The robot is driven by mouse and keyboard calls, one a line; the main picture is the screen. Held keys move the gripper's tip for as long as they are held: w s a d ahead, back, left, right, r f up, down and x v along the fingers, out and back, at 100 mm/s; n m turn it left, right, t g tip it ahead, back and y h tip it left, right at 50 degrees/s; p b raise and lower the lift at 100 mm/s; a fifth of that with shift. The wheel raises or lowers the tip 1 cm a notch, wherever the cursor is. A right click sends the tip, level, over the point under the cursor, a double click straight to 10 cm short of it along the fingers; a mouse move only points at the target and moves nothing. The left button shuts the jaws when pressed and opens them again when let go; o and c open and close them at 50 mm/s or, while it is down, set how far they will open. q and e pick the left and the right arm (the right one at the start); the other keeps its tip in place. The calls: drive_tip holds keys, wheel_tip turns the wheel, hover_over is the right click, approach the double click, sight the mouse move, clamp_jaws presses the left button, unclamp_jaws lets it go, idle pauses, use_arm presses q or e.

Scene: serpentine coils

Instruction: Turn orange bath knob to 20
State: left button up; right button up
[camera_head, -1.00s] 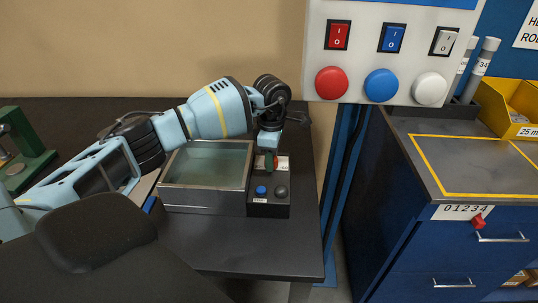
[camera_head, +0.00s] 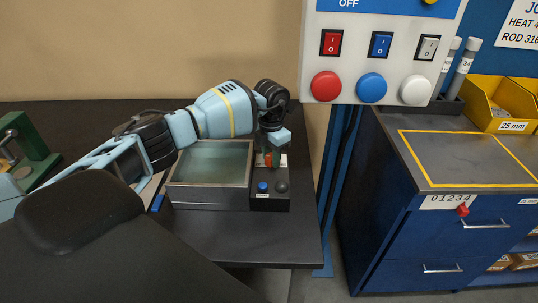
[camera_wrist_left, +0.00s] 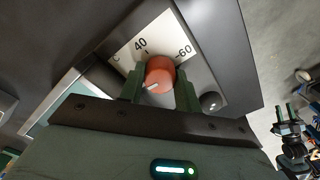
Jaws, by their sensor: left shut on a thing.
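The orange bath knob (camera_wrist_left: 160,74) sits between the two green fingers of my left gripper (camera_wrist_left: 160,84) in the left wrist view. The fingers are shut on its sides. A white mark on the knob points to the lower left of that view. The white dial plate (camera_wrist_left: 130,50) shows 40 and 60; I see no 20 on its visible part. In the head view my left gripper (camera_head: 269,157) reaches down to the knob on the small black control box (camera_head: 270,203). My right gripper (camera_wrist_left: 286,113) appears at the right of the wrist view, fingers apart.
The water bath (camera_head: 208,195) stands left of the control box, close to my left arm. A blue button (camera_head: 262,187) and a dark knob (camera_head: 281,187) are on the box front. A switch panel (camera_head: 385,60) hangs to the right. The table front (camera_head: 240,235) is clear.

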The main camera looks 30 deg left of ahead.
sight(271, 156)
use_arm(q)
drive_tip(key=shift+n, duration=0.5)
use_arm(e)
drive_tip(key=shift+w+d+r, duration=0.1)
drive_tip(key=shift+w+r, duration=0.1)
drive_tip(key=shift+r, duration=0.05)
use_arm(q)
drive_tip(key=o, duration=1)
drive_tip(key=shift+r, duration=0.1)
wheel_tip(271, 156, up, 8)
drive_tip(key=shift+f, duration=0.2)
drive_tip(key=shift+s+f, duration=0.1)
use_arm(e)
drive_tip(key=shift+s, duration=0.15)
